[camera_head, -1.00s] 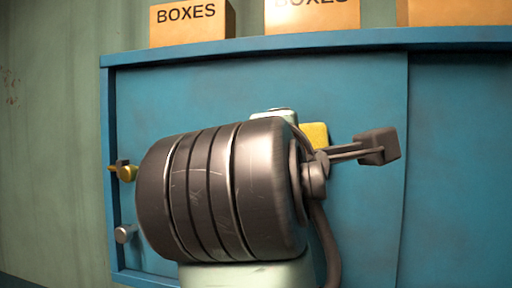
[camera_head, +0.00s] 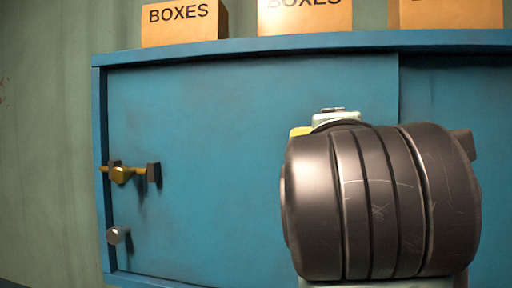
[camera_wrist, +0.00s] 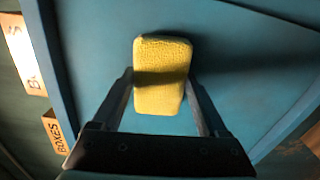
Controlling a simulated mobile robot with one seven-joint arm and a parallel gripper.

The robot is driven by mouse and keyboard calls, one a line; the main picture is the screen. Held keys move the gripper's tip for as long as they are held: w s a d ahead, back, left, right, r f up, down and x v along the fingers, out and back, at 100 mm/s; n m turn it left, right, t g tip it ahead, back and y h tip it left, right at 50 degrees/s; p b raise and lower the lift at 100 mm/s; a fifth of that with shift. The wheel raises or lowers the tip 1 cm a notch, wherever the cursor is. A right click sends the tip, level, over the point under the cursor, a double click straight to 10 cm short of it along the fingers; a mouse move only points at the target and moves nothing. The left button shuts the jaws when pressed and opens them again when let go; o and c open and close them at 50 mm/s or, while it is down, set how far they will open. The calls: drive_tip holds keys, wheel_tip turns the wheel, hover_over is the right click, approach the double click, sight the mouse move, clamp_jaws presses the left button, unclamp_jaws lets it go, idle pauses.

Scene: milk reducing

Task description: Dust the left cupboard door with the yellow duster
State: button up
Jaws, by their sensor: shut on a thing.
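My gripper (camera_wrist: 160,79) is shut on the yellow duster (camera_wrist: 162,60), a rounded block with one finger on each side. The duster is in front of a blue surface in the wrist view; I cannot tell whether it touches it. In the head view a small yellow corner of the duster (camera_head: 300,131) shows at the upper left of my dark arm link, which hides the gripper. The left cupboard door (camera_head: 220,130) is a flat blue panel, with my arm in front of its right part. Its left and middle parts are in plain view.
A yellow and dark latch (camera_head: 122,175) and a round grey knob (camera_head: 117,235) stick out near the door's left edge. Cardboard boxes (camera_head: 183,28) stand on the cupboard top (camera_head: 240,47). A second blue panel (camera_head: 455,90) is at the right.

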drive_tip(key=shift+s+d, duration=0.1)
drive_tip(key=shift+d, duration=0.35)
drive_tip(key=shift+s+a, duration=0.1)
drive_tip(key=shift+a, duration=0.05)
drive_tip(key=shift+v, duration=2.8)
drive_tip(key=shift+s, duration=0.1)
